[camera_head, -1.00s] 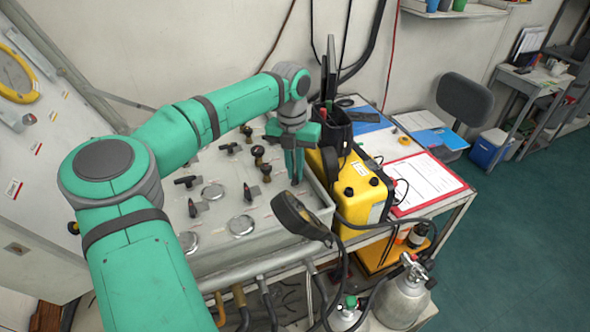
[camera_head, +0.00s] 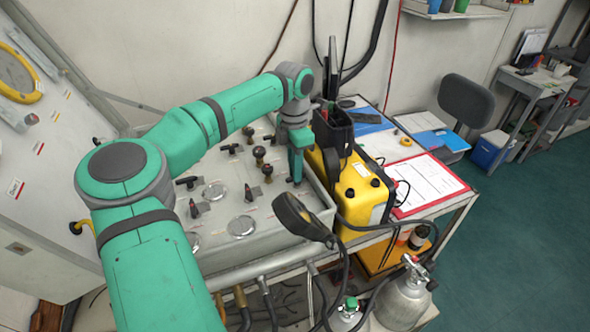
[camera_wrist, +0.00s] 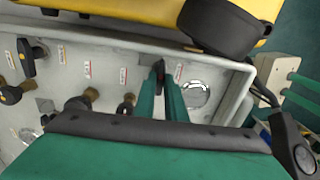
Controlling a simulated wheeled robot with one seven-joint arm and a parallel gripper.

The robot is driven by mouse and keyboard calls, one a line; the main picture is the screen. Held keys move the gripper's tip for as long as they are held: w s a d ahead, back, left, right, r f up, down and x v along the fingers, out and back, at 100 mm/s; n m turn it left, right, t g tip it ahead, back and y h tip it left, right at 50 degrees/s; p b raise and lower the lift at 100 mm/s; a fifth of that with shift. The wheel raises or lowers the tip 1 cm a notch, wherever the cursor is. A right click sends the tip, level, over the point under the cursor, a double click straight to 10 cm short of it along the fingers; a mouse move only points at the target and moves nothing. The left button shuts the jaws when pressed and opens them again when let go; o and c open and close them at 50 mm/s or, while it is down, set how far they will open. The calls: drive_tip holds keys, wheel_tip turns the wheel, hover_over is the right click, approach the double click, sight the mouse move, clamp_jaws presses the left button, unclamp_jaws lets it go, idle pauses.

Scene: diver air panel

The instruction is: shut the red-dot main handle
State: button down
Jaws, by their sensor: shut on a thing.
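The air panel's pale sloping top (camera_head: 262,232) carries several dark handles and knobs. My gripper (camera_head: 296,165) is down at its far right end, beside the yellow case. In the wrist view my gripper's two green fingers (camera_wrist: 167,85) stand close together, shut on a dark handle (camera_wrist: 181,73) whose tip shows between and just past them. The fingers hide most of it, and I cannot make out a red dot on it. A round metal disc (camera_wrist: 196,95) is just right of the fingers.
A yellow case (camera_head: 357,190) stands close right of my gripper, with a black holder (camera_head: 333,128) beside it. Other handles, one dark (camera_head: 188,183), stand to the left.

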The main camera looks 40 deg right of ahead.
drive_tip(key=shift+w+d+r+m, duration=0.15)
drive_tip(key=shift+r+m, duration=0.05)
drive_tip(key=shift+m, duration=0.3)
drive_tip(key=c, duration=1.8)
unclamp_jaws()
drive_tip(key=shift+f, duration=0.1)
wheel_tip(320, 180, up, 11)
drive_tip(key=shift+w, duration=0.2)
drive_tip(key=shift+f, duration=0.15)
